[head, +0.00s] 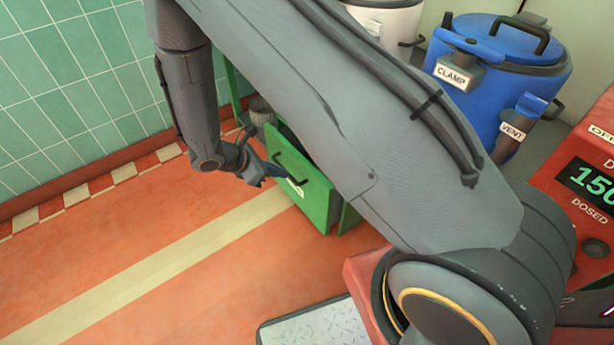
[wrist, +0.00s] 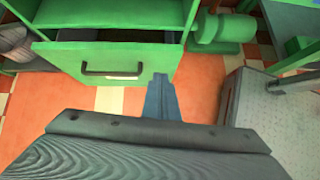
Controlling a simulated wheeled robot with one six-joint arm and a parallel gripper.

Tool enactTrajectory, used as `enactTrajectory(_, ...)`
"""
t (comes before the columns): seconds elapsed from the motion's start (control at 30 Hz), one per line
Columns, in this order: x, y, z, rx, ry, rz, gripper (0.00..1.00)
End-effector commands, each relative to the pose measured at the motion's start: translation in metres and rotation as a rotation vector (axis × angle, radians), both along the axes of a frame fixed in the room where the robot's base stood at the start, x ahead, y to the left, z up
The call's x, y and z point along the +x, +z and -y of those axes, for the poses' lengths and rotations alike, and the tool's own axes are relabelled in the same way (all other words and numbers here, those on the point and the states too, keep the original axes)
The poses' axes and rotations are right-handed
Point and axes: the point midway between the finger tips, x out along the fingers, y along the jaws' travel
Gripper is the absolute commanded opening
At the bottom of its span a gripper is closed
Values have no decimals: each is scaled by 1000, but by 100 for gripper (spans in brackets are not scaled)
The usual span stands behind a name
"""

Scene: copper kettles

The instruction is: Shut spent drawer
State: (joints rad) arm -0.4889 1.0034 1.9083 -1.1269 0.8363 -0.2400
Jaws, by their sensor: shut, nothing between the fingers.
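The spent drawer (head: 314,207) is green with a black bar handle and stands partly open from its green cabinet. In the wrist view its front panel (wrist: 55,60) with the handle is at upper left, and a dark opening shows behind its top edge. My gripper (head: 272,170) is shut and empty, in front of the drawer face near the handle. In the wrist view its blue-grey fingers (wrist: 161,95) are together near the panel's right end. I cannot tell whether they touch the panel. My arm hides much of the cabinet in the head view.
A blue kettle (head: 490,75) marked CLAMP and VENT stands upper right, beside a red panel (head: 590,150) with a digital display. The orange floor (head: 130,270) left of the drawer is clear.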

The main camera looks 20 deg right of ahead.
Motion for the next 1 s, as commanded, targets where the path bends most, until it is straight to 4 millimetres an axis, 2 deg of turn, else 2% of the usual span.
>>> enactTrajectory(0.03, 1, -12, -2, -14, 34, -13, 0)
enactTrajectory(0.1, 4, -22, -3, -26, 70, -25, 0)
enactTrajectory(0.23, 7, -33, -3, -38, 100, -35, 0)
enactTrajectory(0.37, 9, -42, 5, -39, 103, -37, 0)
enactTrajectory(0.83, 28, -105, 65, -38, 100, -38, 0)
enactTrajectory(1.0, 36, -102, 88, -38, 100, -35, 0)
